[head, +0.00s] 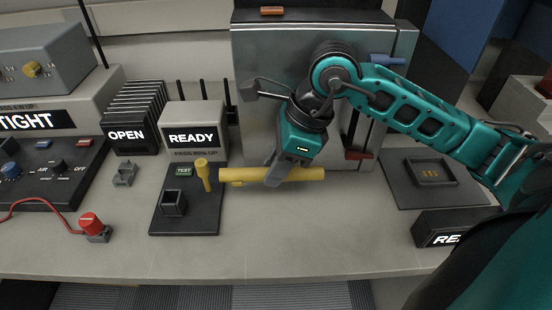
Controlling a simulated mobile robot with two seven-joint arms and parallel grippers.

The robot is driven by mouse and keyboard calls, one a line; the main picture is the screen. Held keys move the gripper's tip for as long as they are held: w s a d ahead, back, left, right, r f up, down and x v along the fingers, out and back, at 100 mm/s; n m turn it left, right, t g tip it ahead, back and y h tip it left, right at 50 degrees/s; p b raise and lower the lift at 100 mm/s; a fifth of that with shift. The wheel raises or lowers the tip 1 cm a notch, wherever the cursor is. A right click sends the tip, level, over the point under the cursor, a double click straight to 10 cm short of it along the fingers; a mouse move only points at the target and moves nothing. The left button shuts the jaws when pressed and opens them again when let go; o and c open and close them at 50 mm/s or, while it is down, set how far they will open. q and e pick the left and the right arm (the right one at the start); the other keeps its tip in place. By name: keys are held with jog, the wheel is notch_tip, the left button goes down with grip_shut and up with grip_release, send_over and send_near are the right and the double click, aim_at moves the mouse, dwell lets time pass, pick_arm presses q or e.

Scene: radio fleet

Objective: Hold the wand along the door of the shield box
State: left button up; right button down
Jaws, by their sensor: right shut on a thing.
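I cannot tell whether the wand touches the door. A red handle (358,155) shows at the lower right of the box front. A blue handle (387,60) shows at its upper right. My left gripper is not in view.
A black pad (190,222) with a small square holder and a green TEST button lies left of the wand. A READY box (193,135) and an OPEN unit (127,136) stand behind it. A dark tray (403,187) lies right. The front bench middle is clear.

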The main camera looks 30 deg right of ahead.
jog(key=s+a+r, duration=0.1)
jog(key=s+a, duration=0.2)
jog(key=s, duration=0.2)
jog(key=shift+s+a+r, duration=0.2)
jog(key=shift+s+r, duration=0.1)
jog(key=shift+s, duration=0.05)
dwell(0.5)
